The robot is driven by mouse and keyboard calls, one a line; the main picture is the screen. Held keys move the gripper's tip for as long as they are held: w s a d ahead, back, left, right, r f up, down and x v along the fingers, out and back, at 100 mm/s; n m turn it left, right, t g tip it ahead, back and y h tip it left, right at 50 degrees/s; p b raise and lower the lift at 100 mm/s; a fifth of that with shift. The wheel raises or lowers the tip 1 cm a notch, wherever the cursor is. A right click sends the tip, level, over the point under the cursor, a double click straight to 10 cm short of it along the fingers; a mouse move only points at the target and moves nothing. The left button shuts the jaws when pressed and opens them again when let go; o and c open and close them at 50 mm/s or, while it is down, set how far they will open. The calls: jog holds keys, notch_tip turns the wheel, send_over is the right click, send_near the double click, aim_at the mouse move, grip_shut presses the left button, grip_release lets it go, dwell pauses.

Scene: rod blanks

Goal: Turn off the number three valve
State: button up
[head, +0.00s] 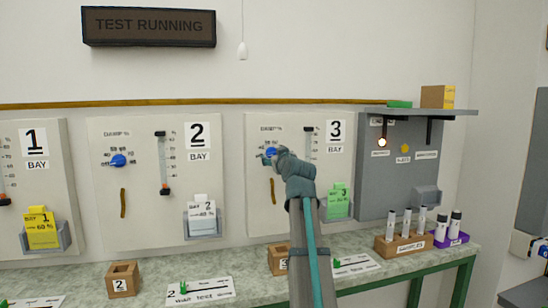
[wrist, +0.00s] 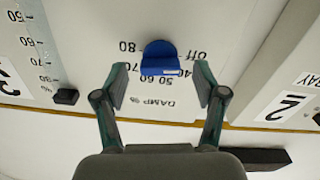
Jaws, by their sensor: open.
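The number three valve is a blue knob (head: 271,152) on the bay 3 panel (head: 262,220), beside a DAMP % scale. In the wrist view, which is upside down, the blue knob (wrist: 159,55) sits near the "off", 40, 50, 60, 70 and 80 marks. I cannot tell its exact setting. My gripper (head: 268,160) is at the knob and partly covers it in the head view. In the wrist view my gripper (wrist: 160,82) is open, with one finger to each side of the knob's near edge. I see no clear contact.
A black slider (head: 308,129) is right of the knob, and a green card (head: 338,198) sits in a holder below. The bay 2 panel (head: 105,205) has a similar blue knob (head: 118,160). A counter (head: 240,287) with blocks and cards runs below.

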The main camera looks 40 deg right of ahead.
jog(key=v, duration=0.9)
jog(key=shift+s, duration=0.2)
